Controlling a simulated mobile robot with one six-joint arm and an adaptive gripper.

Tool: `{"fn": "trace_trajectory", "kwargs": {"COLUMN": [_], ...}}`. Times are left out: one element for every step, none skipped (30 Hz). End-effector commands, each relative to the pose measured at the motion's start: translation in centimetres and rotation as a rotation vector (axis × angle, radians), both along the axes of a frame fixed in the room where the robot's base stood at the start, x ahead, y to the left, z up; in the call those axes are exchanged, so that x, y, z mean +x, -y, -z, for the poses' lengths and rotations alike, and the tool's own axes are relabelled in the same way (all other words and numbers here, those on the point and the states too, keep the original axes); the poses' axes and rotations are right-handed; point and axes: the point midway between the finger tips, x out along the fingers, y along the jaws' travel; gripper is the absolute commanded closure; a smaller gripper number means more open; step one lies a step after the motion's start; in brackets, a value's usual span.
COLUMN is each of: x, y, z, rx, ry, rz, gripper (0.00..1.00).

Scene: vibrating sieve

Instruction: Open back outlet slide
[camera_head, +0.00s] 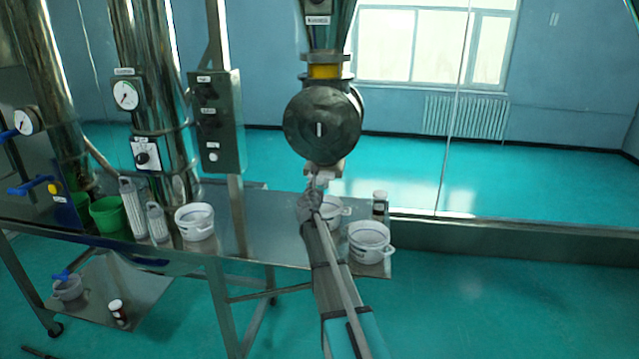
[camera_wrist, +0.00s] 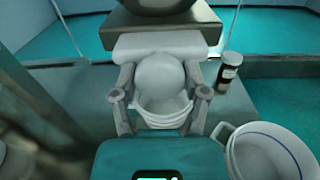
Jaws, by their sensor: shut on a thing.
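The dark round sieve housing (camera_head: 322,122) hangs from a vertical pipe, with a pale outlet slide (camera_head: 322,171) at its underside. In the wrist view the outlet slide (camera_wrist: 150,45) is a light grey plate with a rounded tab (camera_wrist: 160,75) toward me. My gripper (camera_head: 319,184) is just below the housing at this slide. In the wrist view my gripper (camera_wrist: 160,90) has its two fingers on either side of the rounded tab, shut on it. How far the slide is drawn out is hard to tell.
A white pot (camera_head: 331,212) stands below the outlet, partly hidden by my arm. Another pot (camera_head: 370,242) and a small brown jar (camera_head: 380,205) are beside it on the metal table (camera_head: 275,225). A control box (camera_head: 215,125) on a post stands left.

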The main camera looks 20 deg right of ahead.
Motion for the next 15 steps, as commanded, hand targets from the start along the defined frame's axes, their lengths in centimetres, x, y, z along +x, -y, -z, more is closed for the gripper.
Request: {"fn": "trace_trajectory", "kwargs": {"x": [-1.0,-1.5,-2.1,-2.6,-3.1,-3.7,-4.1,-4.5,-4.9,-5.1,-5.2,-5.4,-5.4,-5.4,-5.3], "y": [-0.5,-0.8,-1.2,-1.5,-1.8,-2.2,-2.5,-2.7,-3.0,-3.2,-3.3,-3.4,-3.5,-3.5,-3.5], "z": [0.0,0.0,0.0,0.0,0.0,0.0,0.0,0.0,0.0,0.0,0.0,0.0,0.0,0.0,0.0], "rx": [0.000,0.000,0.000,0.000,0.000,0.000,0.000,0.000,0.000,0.000,0.000,0.000,0.000,0.000,0.000], "ry": [0.000,0.000,0.000,0.000,0.000,0.000,0.000,0.000,0.000,0.000,0.000,0.000,0.000,0.000,0.000], "rz": [0.001,0.001,0.002,0.002,0.002,0.002,0.002,0.002,0.003,0.003,0.003,0.004,0.004,0.004,0.004], "gripper": [1.00,1.00,1.00,1.00,1.00,1.00,1.00,1.00,1.00,1.00,1.00,1.00,1.00,1.00,1.00]}}
